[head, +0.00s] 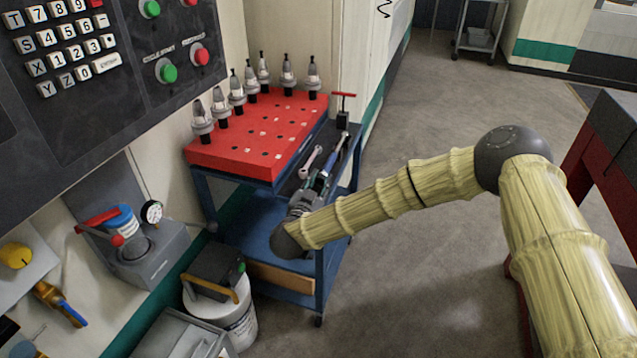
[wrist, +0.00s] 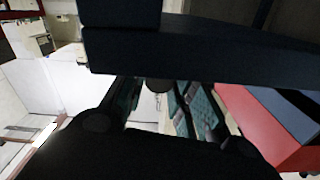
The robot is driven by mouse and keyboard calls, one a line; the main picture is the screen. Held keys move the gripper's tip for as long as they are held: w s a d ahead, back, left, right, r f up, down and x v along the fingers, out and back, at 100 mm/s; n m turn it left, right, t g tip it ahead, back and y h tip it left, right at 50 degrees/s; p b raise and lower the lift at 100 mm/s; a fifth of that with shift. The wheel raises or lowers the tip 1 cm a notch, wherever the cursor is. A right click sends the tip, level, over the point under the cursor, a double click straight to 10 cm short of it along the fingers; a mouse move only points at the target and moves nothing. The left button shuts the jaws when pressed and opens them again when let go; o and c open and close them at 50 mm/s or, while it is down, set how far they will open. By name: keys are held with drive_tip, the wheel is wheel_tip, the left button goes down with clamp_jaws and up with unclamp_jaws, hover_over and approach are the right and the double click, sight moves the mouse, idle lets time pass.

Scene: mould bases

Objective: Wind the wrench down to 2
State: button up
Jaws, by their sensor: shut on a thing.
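My gripper (head: 318,184) is at the right edge of the blue trolley's top and is shut on the near end of a long dark wrench (head: 340,152). The wrench points away from me along the trolley edge, toward a red T-handled tool. In the wrist view, my gripper's two teal-padded fingers (wrist: 160,100) stand either side of a small grey-brown round end (wrist: 158,85), which seems to be the wrench's. A dark bar hides much of what is beyond. The wrench's scale cannot be read in either view.
The blue trolley (head: 318,262) carries a red rack (head: 240,168) with several tool holders. A silver spanner (head: 311,160) lies close left of the wrench. The red T-handled tool (head: 343,100) stands at the far corner. The floor (head: 420,270) right of the trolley is clear.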

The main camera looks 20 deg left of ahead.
drive_tip(key=o, duration=1)
drive_tip(key=shift+o, duration=0.2)
drive_tip(key=shift+s, duration=0.1)
drive_tip(key=s, duration=1.1)
drive_tip(key=shift+s+a, duration=0.2)
drive_tip(key=shift+s, duration=0.2)
